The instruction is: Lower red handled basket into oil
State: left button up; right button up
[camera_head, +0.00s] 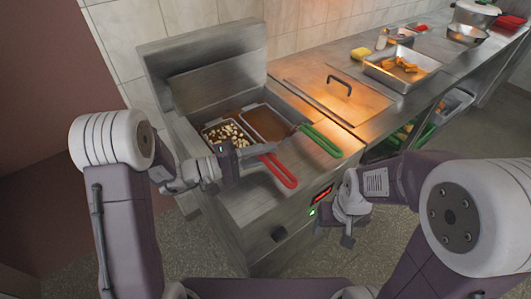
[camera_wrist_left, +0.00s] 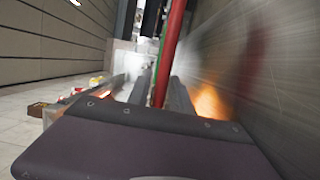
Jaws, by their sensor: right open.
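The red-handled basket (camera_head: 204,127) holds pale and brown pieces of food. It sits at the left vat of the fryer; I cannot tell how far it is from the oil. Its red handle (camera_head: 281,173) points toward the front right. My left gripper (camera_head: 266,150) is at the inner end of that handle. In the left wrist view the red handle (camera_wrist_left: 172,40) runs between my two fingers (camera_wrist_left: 160,92), which look closed against it. Brown oil (camera_head: 266,122) shows in the right vat. My right gripper (camera_head: 347,238) is open and empty in front of the fryer.
A green handle (camera_head: 322,141) lies just right of the red one. A steel lid (camera_head: 325,93) covers the counter to the right. A tray of fried food (camera_head: 400,68) and a yellow sponge (camera_head: 361,54) stand further back. The fryer's tall back panel (camera_head: 218,82) rises behind the vats.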

pick_arm(q)
jog(key=shift+o, duration=0.4)
jog(key=shift+s+a, duration=0.1)
jog(key=shift+a, duration=0.15)
jog(key=v, duration=0.8)
jog(key=shift+s+a+b, duration=0.1)
jog(key=shift+a+b, duration=0.2)
